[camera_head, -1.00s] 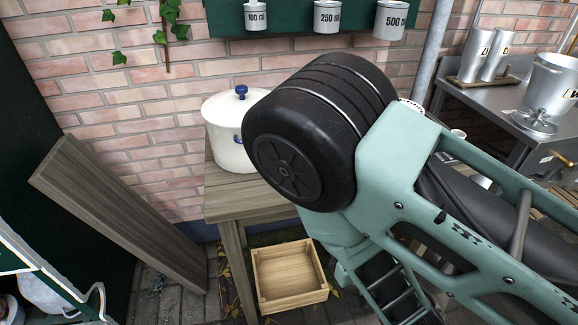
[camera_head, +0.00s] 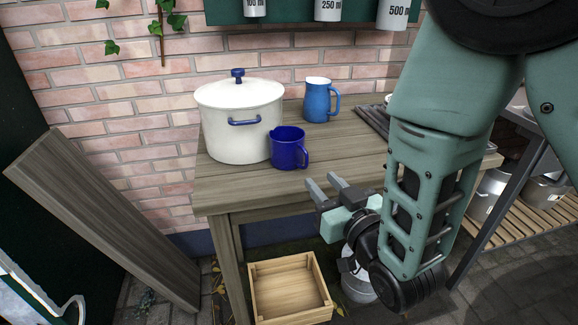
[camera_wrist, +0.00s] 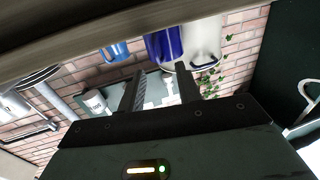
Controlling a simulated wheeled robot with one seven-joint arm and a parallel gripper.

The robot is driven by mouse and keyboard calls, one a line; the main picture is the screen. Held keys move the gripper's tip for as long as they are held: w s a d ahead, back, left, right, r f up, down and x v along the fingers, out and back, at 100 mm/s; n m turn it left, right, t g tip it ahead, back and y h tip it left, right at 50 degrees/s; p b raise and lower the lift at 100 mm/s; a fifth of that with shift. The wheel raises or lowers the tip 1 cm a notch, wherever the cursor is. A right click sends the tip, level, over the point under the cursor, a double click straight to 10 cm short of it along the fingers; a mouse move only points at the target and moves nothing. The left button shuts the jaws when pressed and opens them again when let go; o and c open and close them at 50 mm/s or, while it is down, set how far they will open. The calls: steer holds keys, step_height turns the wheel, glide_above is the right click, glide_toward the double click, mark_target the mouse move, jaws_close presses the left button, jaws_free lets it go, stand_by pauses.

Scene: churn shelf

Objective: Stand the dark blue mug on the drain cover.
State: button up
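The dark blue mug (camera_head: 287,149) stands upright on the wooden table, in front of the white pot, its handle to the right. It also shows in the wrist view (camera_wrist: 163,45), upside down. My gripper (camera_head: 325,187) is open and empty, just off the table's front edge, to the right of and lower than the mug. Its two fingers also show apart in the wrist view (camera_wrist: 158,88). A dark ribbed panel (camera_head: 374,118) lies on the table's right part, partly hidden by my arm. I cannot tell whether it is the drain cover.
A white lidded pot (camera_head: 238,128) is close beside the mug on the left. A wooden crate (camera_head: 290,291) sits below the table (camera_head: 235,187). A plank (camera_head: 95,215) leans at left. The front tabletop is clear.

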mark_target(307, 159)
steer(key=shift+w+a+f+b, duration=0.2)
steer(key=shift+w+a+b, duration=0.15)
steer(key=shift+w+b, duration=0.5)
steer(key=shift+r+p+x, duration=0.1)
steer(key=shift+r+x, duration=0.1)
steer(key=shift+x, duration=1)
steer(key=shift+r+p+x, duration=0.1)
steer(key=shift+r+x, duration=0.05)
steer(key=shift+x, duration=1.1)
steer(key=shift+r+p+x, duration=0.1)
steer(key=shift+r+x, duration=0.1)
steer(key=shift+x, duration=1)
steer(key=shift+w+d, duration=0.1)
steer(key=shift+d, duration=0.05)
jaws_close()
